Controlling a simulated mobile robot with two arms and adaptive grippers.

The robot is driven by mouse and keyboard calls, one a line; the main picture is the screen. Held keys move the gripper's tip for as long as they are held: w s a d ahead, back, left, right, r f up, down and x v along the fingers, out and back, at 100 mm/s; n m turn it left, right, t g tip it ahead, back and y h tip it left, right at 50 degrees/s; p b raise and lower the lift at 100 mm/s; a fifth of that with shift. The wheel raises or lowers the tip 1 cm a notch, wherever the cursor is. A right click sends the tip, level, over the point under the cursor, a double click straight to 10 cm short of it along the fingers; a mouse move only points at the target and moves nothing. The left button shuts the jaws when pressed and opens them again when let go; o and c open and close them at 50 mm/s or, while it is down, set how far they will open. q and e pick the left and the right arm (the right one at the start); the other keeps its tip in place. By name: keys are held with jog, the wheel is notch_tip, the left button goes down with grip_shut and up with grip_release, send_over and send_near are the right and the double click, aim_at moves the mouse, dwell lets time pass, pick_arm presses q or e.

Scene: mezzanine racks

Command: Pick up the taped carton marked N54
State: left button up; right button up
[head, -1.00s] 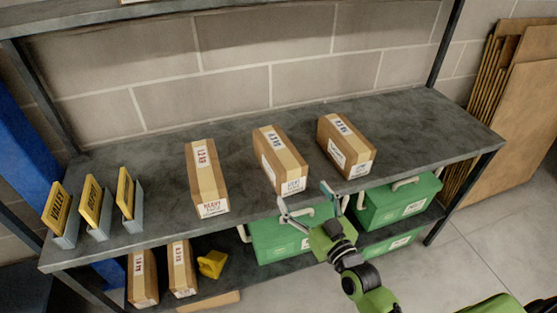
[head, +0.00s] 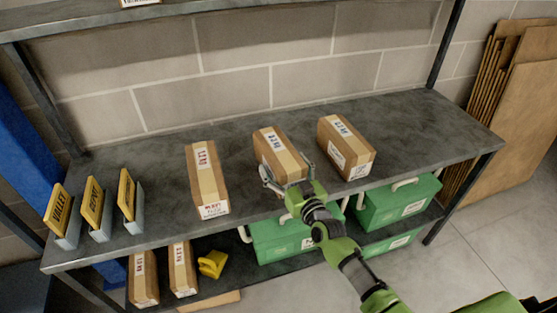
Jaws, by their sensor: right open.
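Three brown taped cartons stand on the grey upper shelf: a left carton (head: 206,177) with red lettering, a middle carton (head: 272,147) with blue lettering, and a right carton (head: 346,148) with blue lettering. The marks are too small to read surely, so I cannot tell which is N54. My right gripper (head: 287,172) is open at the front end of the middle carton, one finger towards each side. It hides part of that carton's front face; I cannot tell whether it touches. My left gripper is not in view.
Yellow signs in grey holders (head: 97,206) stand at the shelf's left end. Below are two more cartons (head: 181,268), a yellow object (head: 212,263) and green boxes (head: 398,203). Flat brown boards (head: 520,130) lean at the right. The upper shelf is bare right of the cartons.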

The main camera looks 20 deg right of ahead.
jog(key=shift+w, duration=0.25)
jog(key=c, duration=1.2)
jog(key=shift+r, duration=0.1)
